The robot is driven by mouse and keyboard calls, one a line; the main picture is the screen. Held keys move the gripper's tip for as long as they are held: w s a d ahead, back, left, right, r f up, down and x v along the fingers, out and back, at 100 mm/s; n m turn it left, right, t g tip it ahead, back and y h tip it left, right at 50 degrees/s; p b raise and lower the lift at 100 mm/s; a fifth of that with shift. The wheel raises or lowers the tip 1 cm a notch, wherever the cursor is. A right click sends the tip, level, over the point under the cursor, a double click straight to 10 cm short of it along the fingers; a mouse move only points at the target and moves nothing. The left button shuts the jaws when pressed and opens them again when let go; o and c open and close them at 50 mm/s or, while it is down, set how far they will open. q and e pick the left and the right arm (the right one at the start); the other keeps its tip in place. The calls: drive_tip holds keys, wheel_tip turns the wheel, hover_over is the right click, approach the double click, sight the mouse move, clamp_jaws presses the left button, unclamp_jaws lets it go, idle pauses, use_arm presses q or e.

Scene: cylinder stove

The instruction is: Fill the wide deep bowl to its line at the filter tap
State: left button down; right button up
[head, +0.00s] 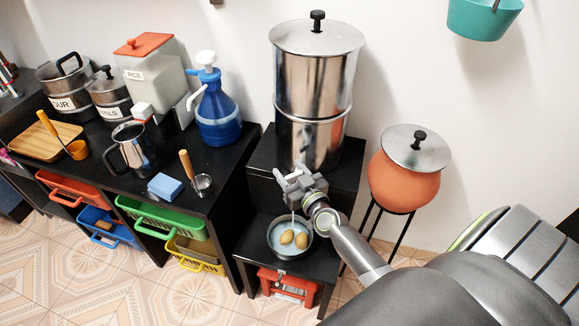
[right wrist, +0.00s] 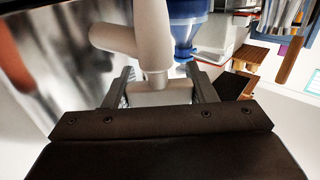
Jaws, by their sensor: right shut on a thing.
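The steel filter (head: 313,90) stands on a black stand, its tap near the lower front largely hidden by my right gripper (head: 296,183). The right wrist view shows the pale tap (right wrist: 130,40) close up, with its lever end (right wrist: 160,95) between the fingers of my right gripper (right wrist: 160,88), which is shut on it. The bowl (head: 272,250) sits on the low black shelf below the tap. It holds liquid and two yellowish-brown round things (head: 294,239). A thin pale streak, which looks like water, runs down into it. I cannot make out the fill line. My left gripper is out of view.
A terracotta pot (head: 404,182) with a steel lid stands on a thin stand at right. At left, the black counter holds a blue jug (head: 217,115), a steel pitcher (head: 134,150), a ladle (head: 202,183) and a blue sponge (head: 165,187). Coloured baskets sit below.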

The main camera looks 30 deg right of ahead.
drive_tip(key=m+h+p, duration=0.1)
drive_tip(key=h+p, duration=0.1)
drive_tip(key=p, duration=0.1)
drive_tip(key=m+g+h+p, duration=0.1)
drive_tip(key=m+h+p, duration=0.1)
drive_tip(key=p, duration=0.1)
drive_tip(key=m+h+p, duration=0.1)
drive_tip(key=h+p, duration=0.2)
drive_tip(key=p, duration=0.1)
drive_tip(key=shift+d+r+m+g, duration=0.3)
drive_tip(key=shift+r+m+g, duration=0.05)
drive_tip(key=shift+m+g, duration=0.05)
drive_tip(key=m+g+h, duration=0.1)
drive_tip(key=m+h+p, duration=0.1)
drive_tip(key=h, duration=0.1)
drive_tip(key=shift+d+f+g, duration=0.15)
drive_tip(key=shift+f+g, duration=0.05)
drive_tip(key=shift+g, duration=0.2)
drive_tip(key=shift+s+d+f+m+g+h, duration=0.1)
drive_tip(key=shift+s+m+g+h, duration=0.05)
drive_tip(key=shift+m+g+h, duration=0.6)
drive_tip(key=shift+s+d+m+g+h, duration=0.1)
drive_tip(key=shift+m+g+h, duration=0.55)
drive_tip(key=shift+h, duration=0.2)
drive_tip(key=o, duration=1)
drive_tip(key=shift+s, duration=0.1)
